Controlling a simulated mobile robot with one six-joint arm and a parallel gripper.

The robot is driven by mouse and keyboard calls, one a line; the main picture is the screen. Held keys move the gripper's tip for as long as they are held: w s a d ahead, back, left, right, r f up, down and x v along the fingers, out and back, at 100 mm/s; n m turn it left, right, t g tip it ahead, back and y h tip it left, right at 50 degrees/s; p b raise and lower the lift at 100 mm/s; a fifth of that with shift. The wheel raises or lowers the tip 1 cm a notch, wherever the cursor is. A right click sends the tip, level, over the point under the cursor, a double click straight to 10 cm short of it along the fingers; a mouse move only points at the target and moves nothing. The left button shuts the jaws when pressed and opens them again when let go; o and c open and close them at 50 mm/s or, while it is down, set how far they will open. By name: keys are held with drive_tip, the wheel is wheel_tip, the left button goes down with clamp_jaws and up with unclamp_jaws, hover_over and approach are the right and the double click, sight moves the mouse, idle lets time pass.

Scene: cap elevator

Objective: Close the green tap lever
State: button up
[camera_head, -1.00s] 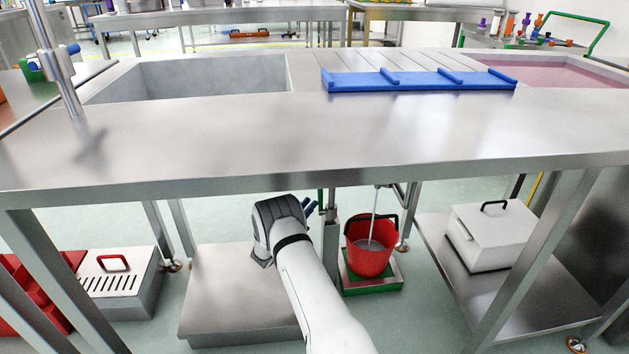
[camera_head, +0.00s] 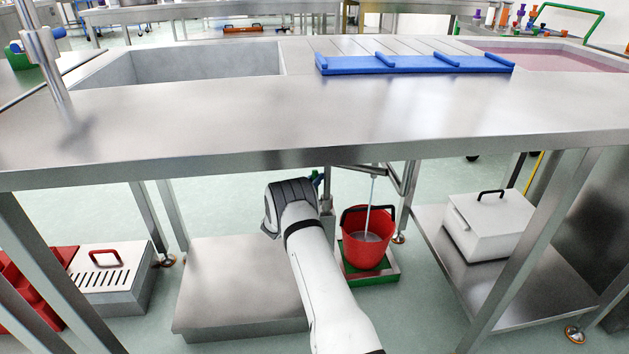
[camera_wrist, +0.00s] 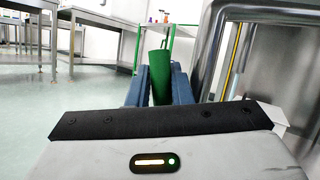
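The green tap lever (camera_wrist: 158,78) stands upright in the wrist view, between the two blue fingers of my gripper (camera_wrist: 160,88). The fingers are close on both sides of it; whether they touch it is not clear. In the head view my gripper (camera_head: 318,178) is under the steel counter, its fingers mostly hidden behind my wrist. A sliver of green (camera_head: 327,178) shows beside them. A pale stream (camera_head: 369,205) falls into the red bucket (camera_head: 364,250), right of my arm.
The steel counter (camera_head: 300,115) spans above my arm, with legs on both sides. The bucket stands on a green-edged base (camera_head: 372,280). A white lidded box (camera_head: 490,225) is on the right lower shelf. A low steel platform (camera_head: 235,280) lies left of my arm.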

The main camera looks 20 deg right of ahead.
clamp_jaws()
drive_tip(key=shift+a, duration=0.1)
